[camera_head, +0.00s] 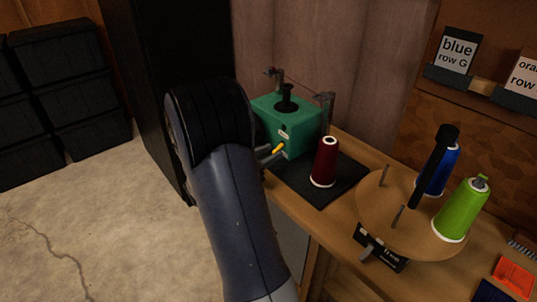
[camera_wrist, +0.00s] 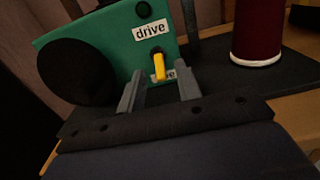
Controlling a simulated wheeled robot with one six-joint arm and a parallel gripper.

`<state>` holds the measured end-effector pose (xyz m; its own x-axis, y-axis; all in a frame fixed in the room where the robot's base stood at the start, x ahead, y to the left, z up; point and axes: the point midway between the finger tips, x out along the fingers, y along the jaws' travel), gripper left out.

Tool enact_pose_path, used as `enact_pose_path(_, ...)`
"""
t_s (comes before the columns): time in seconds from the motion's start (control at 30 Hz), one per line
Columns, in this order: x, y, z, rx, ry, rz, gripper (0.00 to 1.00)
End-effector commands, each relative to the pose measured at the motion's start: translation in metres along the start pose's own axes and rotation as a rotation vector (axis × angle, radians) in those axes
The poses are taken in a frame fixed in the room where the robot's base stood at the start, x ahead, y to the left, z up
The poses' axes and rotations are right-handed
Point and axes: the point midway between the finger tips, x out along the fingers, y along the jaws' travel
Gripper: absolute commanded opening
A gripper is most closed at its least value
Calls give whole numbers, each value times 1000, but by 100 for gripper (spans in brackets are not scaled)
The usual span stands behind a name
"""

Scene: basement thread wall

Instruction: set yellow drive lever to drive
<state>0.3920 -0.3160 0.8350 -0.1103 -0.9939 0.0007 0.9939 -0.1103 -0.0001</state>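The yellow drive lever (camera_head: 278,149) sticks out of the front of a green box (camera_head: 288,120) on the bench. In the wrist view the lever (camera_wrist: 160,66) points down from a dark pivot, below a white label reading "drive" (camera_wrist: 150,30). A second, lower label (camera_wrist: 169,75) is partly hidden behind the lever; only its last letters show. My gripper (camera_wrist: 161,90) is open, its two grey fingers spread apart, one on each side of the lever's lower end in the picture. I cannot tell how far the lever reaches between them. In the head view my arm partly hides the gripper.
A dark red thread cone (camera_head: 325,162) stands on the black mat (camera_head: 345,180), right of the box. A round wooden turntable (camera_head: 375,207) with pegs, a blue cone (camera_head: 437,170) and a green cone (camera_head: 461,210) is farther right. A black cabinet (camera_head: 165,70) stands behind my arm.

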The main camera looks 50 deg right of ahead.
Motion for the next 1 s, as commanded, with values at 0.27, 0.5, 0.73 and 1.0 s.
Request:
enact_pose_path(0.27,2,0,0,0,1,0,33)
enact_pose_path(0.5,2,0,0,0,1,0,16)
enact_pose_path(0.73,2,0,0,0,1,0,0)
enact_pose_path(1.0,2,0,1,0,7,0,0)
